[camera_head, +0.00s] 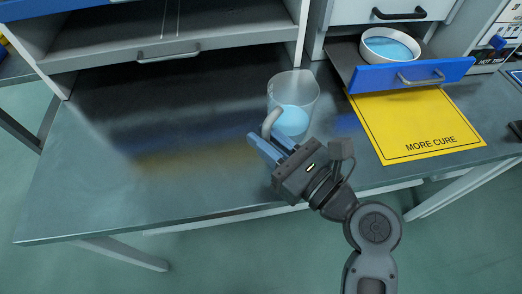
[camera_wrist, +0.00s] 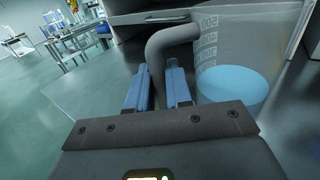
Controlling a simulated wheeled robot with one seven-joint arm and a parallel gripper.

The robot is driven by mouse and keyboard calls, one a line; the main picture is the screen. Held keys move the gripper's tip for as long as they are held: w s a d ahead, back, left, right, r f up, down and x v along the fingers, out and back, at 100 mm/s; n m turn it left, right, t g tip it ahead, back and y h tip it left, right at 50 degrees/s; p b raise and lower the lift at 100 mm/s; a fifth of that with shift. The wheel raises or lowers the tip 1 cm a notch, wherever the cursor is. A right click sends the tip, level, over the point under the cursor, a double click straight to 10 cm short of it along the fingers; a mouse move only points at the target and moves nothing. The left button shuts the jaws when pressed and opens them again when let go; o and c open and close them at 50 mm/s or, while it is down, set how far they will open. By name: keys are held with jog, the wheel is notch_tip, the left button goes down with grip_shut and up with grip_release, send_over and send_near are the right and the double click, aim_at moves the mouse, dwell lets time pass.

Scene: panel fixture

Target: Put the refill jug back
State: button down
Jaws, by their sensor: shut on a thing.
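The refill jug (camera_head: 299,95) is a clear measuring jug with a grey handle and some light blue liquid inside. It is upright at the middle of the bench, in front of the shelf unit; I cannot tell whether its base touches the bench. My gripper (camera_head: 268,146) is shut on the jug's handle, its blue fingers at the handle's lower part. In the wrist view the jug (camera_wrist: 248,50) fills the upper right, and the handle passes between the fingers of my gripper (camera_wrist: 160,85).
A blue-fronted drawer (camera_head: 385,78) stands open at the right, holding a white round bowl (camera_head: 390,45) of blue liquid. A yellow "MORE CURE" mat (camera_head: 415,122) lies on the bench before it. The bench (camera_head: 130,185) is clear to the left. A grey-handled shelf or drawer (camera_head: 190,52) is above.

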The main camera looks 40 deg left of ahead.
jog(key=shift+s+a+f+b, duration=0.1)
jog(key=shift+a+f+b, duration=0.15)
jog(key=shift+f, duration=0.9)
jog(key=shift+s+a+f+b, duration=0.1)
jog(key=shift+a+f, duration=0.15)
jog(key=shift+f, duration=0.9)
jog(key=shift+f, duration=0.15)
jog(key=c, duration=1)
grip_release()
jog(key=shift+c, duration=0.2)
jog(key=s+d, duration=0.1)
jog(key=d, duration=1.1)
jog(key=shift+s, duration=0.25)
